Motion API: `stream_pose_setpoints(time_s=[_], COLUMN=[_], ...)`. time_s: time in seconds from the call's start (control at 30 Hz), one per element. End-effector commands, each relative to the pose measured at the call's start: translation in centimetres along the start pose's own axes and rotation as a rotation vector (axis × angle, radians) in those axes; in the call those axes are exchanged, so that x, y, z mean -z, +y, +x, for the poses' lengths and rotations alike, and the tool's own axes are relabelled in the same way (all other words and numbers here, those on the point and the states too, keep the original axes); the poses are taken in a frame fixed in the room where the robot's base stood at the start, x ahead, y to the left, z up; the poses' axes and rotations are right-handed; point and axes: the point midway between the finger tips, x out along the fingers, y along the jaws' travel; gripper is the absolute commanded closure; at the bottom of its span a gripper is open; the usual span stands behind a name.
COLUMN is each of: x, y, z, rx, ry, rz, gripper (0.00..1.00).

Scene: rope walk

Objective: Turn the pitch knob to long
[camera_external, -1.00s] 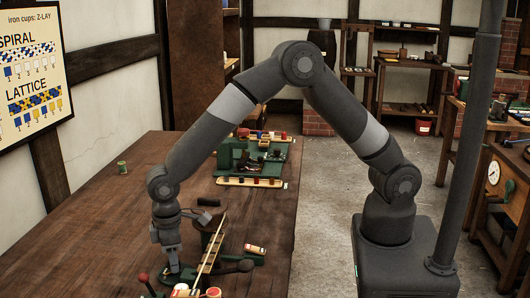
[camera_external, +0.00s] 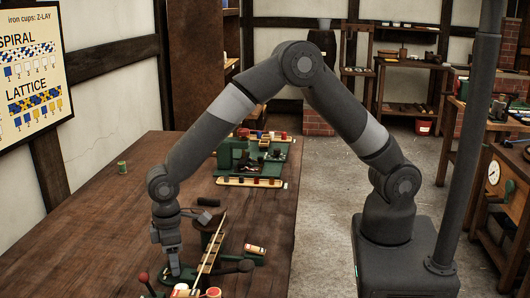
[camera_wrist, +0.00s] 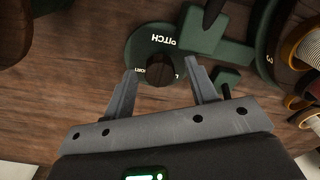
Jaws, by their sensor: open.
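The pitch dial is a green disc (camera_wrist: 140,45) lettered PITCH; it also shows under my arm in the external view (camera_external: 184,274). A dark round knob (camera_wrist: 160,72) sits at its middle. Part of the word SHORT shows left of the knob and an L right of it; the rest of the lettering is hidden by my fingers. My gripper (camera_wrist: 160,68) is open, with one finger on each side of the knob. I cannot tell whether the fingers touch it. No pointer on the knob can be made out.
Right of the dial stand green machine parts (camera_wrist: 216,38) and several thread spools (camera_wrist: 302,48). A red-tipped lever (camera_external: 143,277) is near the table's front. A small labelled can (camera_external: 255,249) lies to the right.

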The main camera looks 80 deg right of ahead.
Motion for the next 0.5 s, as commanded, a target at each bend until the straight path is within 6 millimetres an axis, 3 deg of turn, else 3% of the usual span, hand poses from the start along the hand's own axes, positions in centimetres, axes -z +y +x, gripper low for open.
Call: stream_pose_setpoints(time_s=[0.17,0.5], x=[0.0,0.1], y=[0.0,0.0], z=[-0.8,-7.2], rx=[0.0,-0.001], ry=[0.001,0.004], rz=[0.0,0.0], gripper=[0.48,0.48])
